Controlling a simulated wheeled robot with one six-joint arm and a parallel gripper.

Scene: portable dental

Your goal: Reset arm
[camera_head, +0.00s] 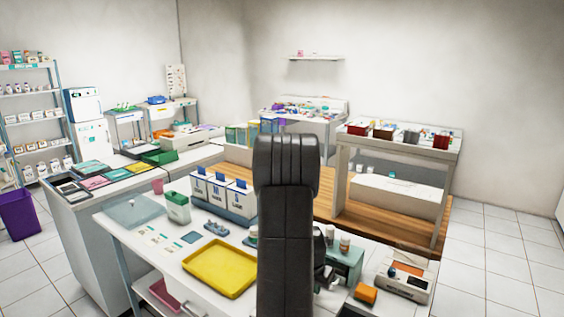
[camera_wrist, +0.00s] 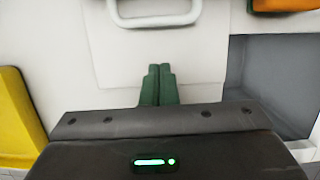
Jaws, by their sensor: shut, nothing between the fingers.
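My gripper (camera_wrist: 159,72) shows in the wrist view as two green fingers side by side, closed together with nothing visible between them. They point at a pale surface with a white handle-like loop (camera_wrist: 155,20) in front of them. Contact with that surface cannot be told. In the head view a tall black shape fills the centre, and my gripper's fingers cannot be made out there. Dark arm parts partly show just right of that shape, over the white worktable (camera_head: 150,240).
A yellow tray (camera_head: 218,268) lies on the worktable; a yellow edge (camera_wrist: 14,120) also shows in the wrist view. White boxes (camera_head: 222,190) stand behind it. A green box (camera_head: 344,262), an orange block (camera_head: 366,294) and a white device (camera_head: 404,282) are at right. Tiled floor at far right is clear.

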